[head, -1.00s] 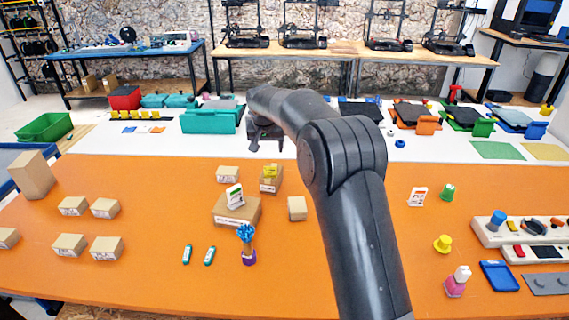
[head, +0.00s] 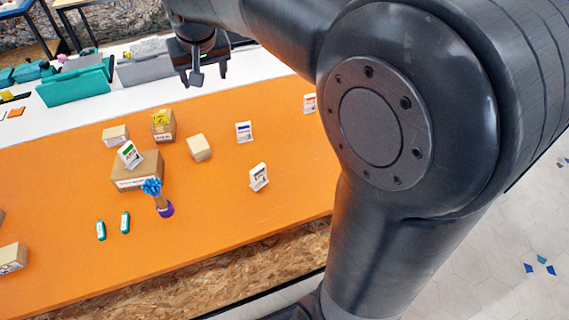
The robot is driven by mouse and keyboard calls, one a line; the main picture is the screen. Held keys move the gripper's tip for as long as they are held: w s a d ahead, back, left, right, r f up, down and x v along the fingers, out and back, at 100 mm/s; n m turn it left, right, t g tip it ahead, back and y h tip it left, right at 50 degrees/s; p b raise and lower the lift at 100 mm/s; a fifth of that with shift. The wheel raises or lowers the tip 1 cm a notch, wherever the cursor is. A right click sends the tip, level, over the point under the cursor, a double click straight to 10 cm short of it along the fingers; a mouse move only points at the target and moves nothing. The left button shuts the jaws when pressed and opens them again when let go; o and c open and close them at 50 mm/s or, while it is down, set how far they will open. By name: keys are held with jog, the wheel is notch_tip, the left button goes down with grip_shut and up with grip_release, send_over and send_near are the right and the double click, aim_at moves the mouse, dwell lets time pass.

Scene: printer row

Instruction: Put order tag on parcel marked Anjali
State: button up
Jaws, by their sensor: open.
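My gripper (head: 209,77) hangs at the top of the head view, fingers down, open and empty. It appears near the table's white back strip, apart from the cards and parcels. White upright cards with printed faces, which may be the order tags, stand on the orange table: one with blue (head: 244,132), one lower down (head: 259,177), and one with orange (head: 310,103) beside my arm. Another white card with green (head: 131,154) is at the larger brown parcel (head: 137,178). Smaller parcels stand near it (head: 115,135) (head: 164,133) (head: 198,148). No name on any label is readable.
Another parcel (head: 12,258) is at the left edge. A teal bin (head: 75,86) stands at the back. My arm hides the right side.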

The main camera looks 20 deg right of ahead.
jog(key=s+d+f, duration=0.2)
jog(key=s, duration=0.6)
jog(key=s+d+f, duration=0.2)
jog(key=s+d, duration=0.1)
jog(key=s, duration=0.6)
jog(key=s+d+f, duration=0.2)
jog(key=s+d, duration=0.1)
jog(key=s, duration=0.6)
jog(key=shift+t, duration=0.3)
